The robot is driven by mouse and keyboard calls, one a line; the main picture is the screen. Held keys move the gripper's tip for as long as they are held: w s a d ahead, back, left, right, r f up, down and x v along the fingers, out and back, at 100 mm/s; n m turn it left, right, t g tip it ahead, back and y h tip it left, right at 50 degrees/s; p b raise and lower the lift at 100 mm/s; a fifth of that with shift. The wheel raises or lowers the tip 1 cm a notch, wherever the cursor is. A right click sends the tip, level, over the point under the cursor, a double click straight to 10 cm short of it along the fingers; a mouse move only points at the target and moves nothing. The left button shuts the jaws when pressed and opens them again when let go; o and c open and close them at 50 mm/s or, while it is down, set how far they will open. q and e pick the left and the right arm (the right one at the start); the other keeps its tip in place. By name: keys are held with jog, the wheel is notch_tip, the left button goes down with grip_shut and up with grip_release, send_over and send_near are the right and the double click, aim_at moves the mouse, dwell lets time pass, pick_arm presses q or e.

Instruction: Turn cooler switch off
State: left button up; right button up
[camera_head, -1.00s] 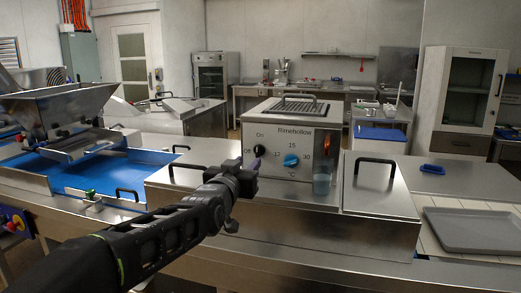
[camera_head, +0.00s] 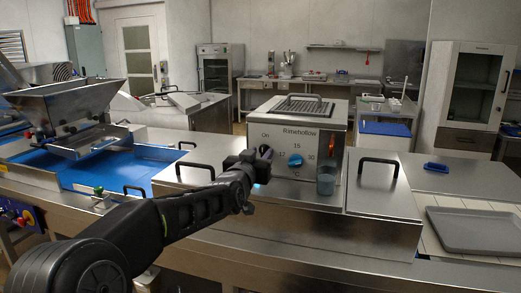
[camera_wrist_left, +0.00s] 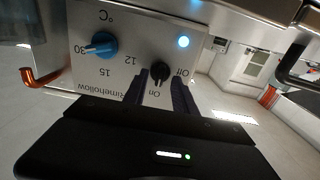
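The cooler is a metal box marked Rimehollow (camera_head: 299,141) with a black On/Off switch and a blue temperature dial (camera_head: 295,160). In the left wrist view the switch (camera_wrist_left: 160,71) appears upside down, its pointer toward "On". A round light (camera_wrist_left: 183,42) beside it glows bluish white. My left gripper (camera_head: 261,162) is at the panel and partly hides the switch area in the head view. In the wrist view its two dark fingers (camera_wrist_left: 158,86) stand apart, one on each side of the switch, with gaps showing. My right gripper is not in view.
A clear cup-like vessel (camera_head: 326,181) is at the cooler's lower right front, near an orange tube (camera_head: 338,151). Steel lids with black handles (camera_head: 378,160) flank the cooler. A grey tray (camera_head: 478,230) lies at right, a hopper machine (camera_head: 75,108) at left.

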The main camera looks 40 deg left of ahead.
pick_arm(q)
jog(key=shift+w, duration=0.25)
grip_shut()
dwell(0.5)
